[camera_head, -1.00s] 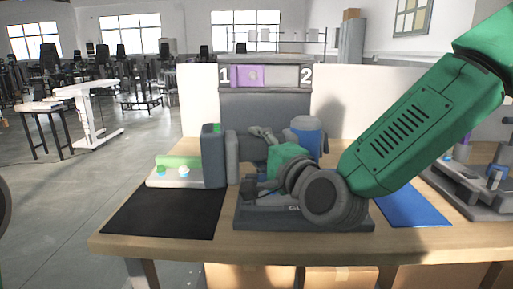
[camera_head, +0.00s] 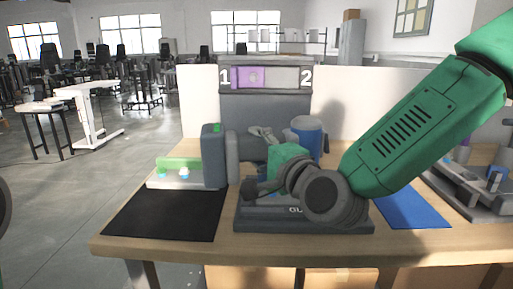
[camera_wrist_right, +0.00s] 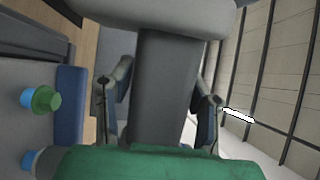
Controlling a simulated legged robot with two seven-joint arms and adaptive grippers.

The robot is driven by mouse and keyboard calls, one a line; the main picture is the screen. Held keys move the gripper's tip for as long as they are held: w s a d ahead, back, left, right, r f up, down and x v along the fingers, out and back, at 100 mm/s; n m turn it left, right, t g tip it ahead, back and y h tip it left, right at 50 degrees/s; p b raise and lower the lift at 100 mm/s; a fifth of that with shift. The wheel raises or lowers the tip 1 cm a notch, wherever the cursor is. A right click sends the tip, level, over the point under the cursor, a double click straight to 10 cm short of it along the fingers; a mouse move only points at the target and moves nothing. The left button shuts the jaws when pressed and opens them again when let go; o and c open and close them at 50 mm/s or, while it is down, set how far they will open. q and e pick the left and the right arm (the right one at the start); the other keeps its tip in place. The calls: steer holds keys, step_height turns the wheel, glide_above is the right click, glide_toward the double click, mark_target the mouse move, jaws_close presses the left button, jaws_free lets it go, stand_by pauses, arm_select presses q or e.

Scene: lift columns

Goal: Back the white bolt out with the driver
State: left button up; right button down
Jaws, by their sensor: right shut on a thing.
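My right gripper (camera_wrist_right: 160,100) is shut on a grey driver body (camera_wrist_right: 165,85), with one finger on each side of it in the wrist view. In the head view my right arm reaches in from the right, and the gripper (camera_head: 262,136) is partly hidden behind its own wrist. The driver, a dark grey block (camera_head: 213,160) with a thick grey barrel, lies across the table's middle. Its left end is beside a pale fixture (camera_head: 172,184) that carries a white bolt (camera_head: 184,173) and a cyan one (camera_head: 162,172). Whether the driver touches the white bolt cannot be told. My left gripper is not in view.
A black mat (camera_head: 165,215) lies at the front left and a blue mat (camera_head: 412,205) at the right. A grey base (camera_head: 270,222) stands under my wrist. A blue container (camera_head: 310,140) is behind it. A panel (camera_head: 265,78) marked 1 and 2 stands at the back.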

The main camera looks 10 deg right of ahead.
steer(key=shift+r, duration=0.25)
stand_by(0.3)
steer(key=shift+d+r+p, duration=0.1)
steer(key=shift+r+p, duration=0.3)
steer(key=shift+p, duration=0.1)
steer(key=shift+r+p, duration=1.55)
steer(key=shift+r, duration=0.6)
steer(key=shift+r+p, duration=1.5)
steer(key=shift+r, duration=0.5)
